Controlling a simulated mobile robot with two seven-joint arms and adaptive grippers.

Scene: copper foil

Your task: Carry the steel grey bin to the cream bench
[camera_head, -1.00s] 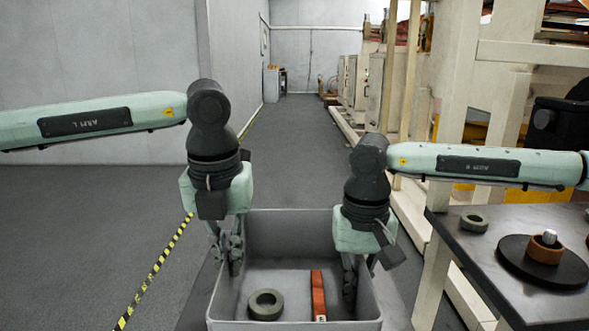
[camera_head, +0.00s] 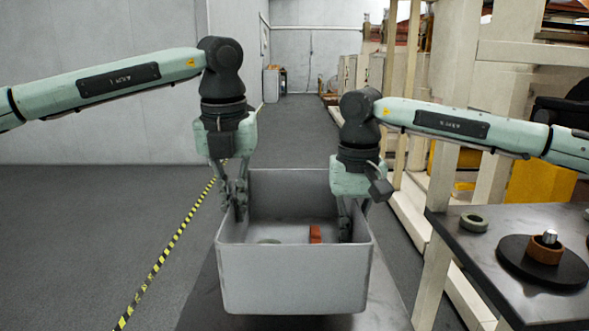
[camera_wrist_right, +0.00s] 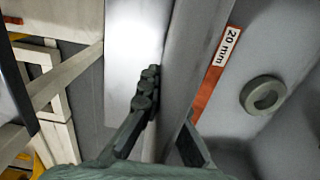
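The steel grey bin (camera_head: 293,280) hangs level in front of me, its underside above a dark surface. My left gripper (camera_head: 237,203) is closed on its left wall and my right gripper (camera_head: 346,222) on its right wall. The right wrist view shows the right fingers (camera_wrist_right: 168,112) on both sides of the bin wall (camera_wrist_right: 183,65). Inside the bin are an orange-red strip (camera_head: 315,234), marked "20 mm" in the wrist view (camera_wrist_right: 219,68), and a grey ring (camera_head: 269,241), mostly hidden by the front wall. A bench with cream legs (camera_head: 437,262) and a dark top stands at right.
On the bench's dark top (camera_head: 455,238) are a grey-green ring (camera_head: 473,222) and a round black plate (camera_head: 520,265) bearing a copper-coloured ring with a metal piece. Cream framework stands behind. Striped yellow-black tape (camera_head: 160,262) runs along the open floor at left.

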